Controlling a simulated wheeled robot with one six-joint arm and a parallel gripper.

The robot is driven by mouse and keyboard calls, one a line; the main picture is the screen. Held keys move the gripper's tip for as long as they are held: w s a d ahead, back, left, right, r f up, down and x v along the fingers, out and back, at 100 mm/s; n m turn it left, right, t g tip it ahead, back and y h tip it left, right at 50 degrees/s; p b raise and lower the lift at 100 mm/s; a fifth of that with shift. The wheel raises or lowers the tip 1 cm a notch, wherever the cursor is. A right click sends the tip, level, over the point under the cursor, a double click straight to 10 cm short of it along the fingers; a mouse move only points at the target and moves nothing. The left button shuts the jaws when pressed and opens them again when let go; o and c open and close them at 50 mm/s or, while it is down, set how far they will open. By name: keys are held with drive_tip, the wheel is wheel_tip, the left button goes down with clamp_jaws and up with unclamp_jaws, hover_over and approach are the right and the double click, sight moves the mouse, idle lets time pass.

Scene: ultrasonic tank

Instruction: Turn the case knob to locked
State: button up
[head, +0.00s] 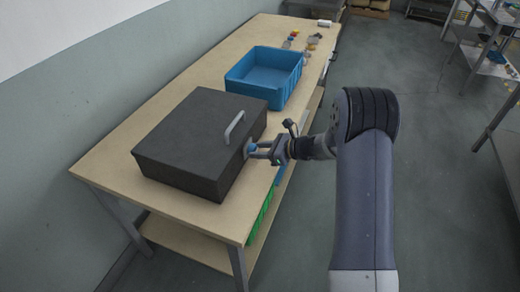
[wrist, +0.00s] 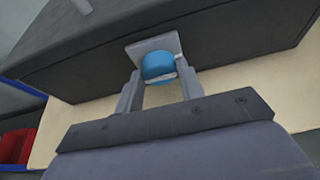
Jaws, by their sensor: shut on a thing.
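The case (head: 195,140) is a dark grey closed box with a light grey handle (head: 234,127) on its lid, standing on the wooden table. A blue round knob (wrist: 158,66) with a pale mark sits on a grey plate (wrist: 143,48) on the case's side. The knob also shows in the head view (head: 252,148), small and partly covered. My gripper (wrist: 160,80) reaches in from the right in the head view, and its two fingers are shut on the knob, one on each side. The head view also shows my gripper (head: 259,152). I cannot tell which setting the pale mark points to.
A blue open bin (head: 264,75) stands behind the case on the table (head: 172,108). Several small items (head: 312,42) lie at the table's far end. Green and blue things sit on the shelf below. The floor (head: 430,180) to the right is clear.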

drive_tip(key=o, duration=1)
drive_tip(key=shift+d, duration=0.1)
drive_tip(key=b+v, duration=0.1)
drive_tip(key=v, duration=0.9)
drive_tip(key=shift+s+d+r, duration=0.15)
drive_tip(key=shift+d+r, duration=0.05)
drive_tip(key=shift+d, duration=0.05)
drive_tip(key=p+x, duration=0.1)
drive_tip(key=x, duration=1)
drive_tip(key=shift+f, duration=0.1)
drive_tip(key=shift+d, duration=0.1)
